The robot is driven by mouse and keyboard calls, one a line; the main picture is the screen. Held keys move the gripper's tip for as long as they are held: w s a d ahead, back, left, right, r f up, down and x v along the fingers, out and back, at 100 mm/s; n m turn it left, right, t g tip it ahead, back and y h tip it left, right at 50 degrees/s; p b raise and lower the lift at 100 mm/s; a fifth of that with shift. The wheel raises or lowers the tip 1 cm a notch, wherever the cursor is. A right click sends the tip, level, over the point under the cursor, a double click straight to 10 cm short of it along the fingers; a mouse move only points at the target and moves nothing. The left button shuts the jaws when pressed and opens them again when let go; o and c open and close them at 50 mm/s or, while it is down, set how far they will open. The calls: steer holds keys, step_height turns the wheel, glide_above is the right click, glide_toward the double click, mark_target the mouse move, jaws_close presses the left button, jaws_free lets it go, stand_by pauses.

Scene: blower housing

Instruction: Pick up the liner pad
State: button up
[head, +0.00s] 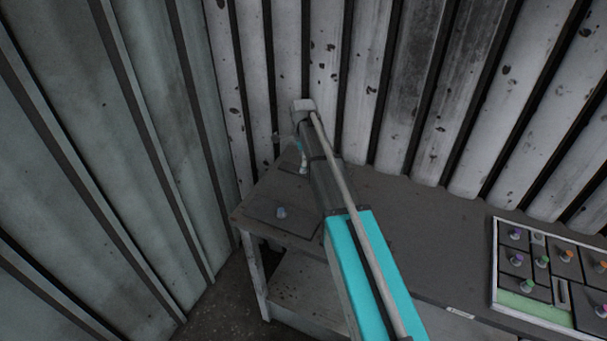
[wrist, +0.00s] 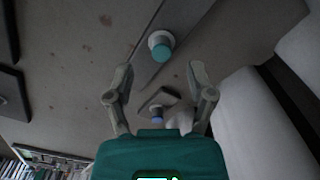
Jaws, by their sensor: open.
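Several dark flat pieces with coloured knobs are in view; I cannot tell which is the liner pad. In the wrist view, a long dark plate with a teal knob (wrist: 161,46) lies on the bench beyond my fingertips. A small dark piece with a blue knob (wrist: 157,116) shows between my fingers, nearer the palm. My gripper (wrist: 161,74) is open, with nothing gripped. In the head view, my gripper is partly hidden by my arm over the bench's far left corner. A dark plate with a grey-blue knob (head: 281,212) lies on the bench's left end.
The bench (head: 420,225) has clear room in its middle. A white-rimmed tray (head: 495,262) at the right holds several dark pieces with coloured knobs and shows a bare green floor area. Corrugated walls (head: 420,80) stand close behind the bench and at the left.

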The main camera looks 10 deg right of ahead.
mark_target(303, 170)
steer(key=shift+f+b, duration=2)
steer(key=shift+f, duration=0.25)
jaws_close()
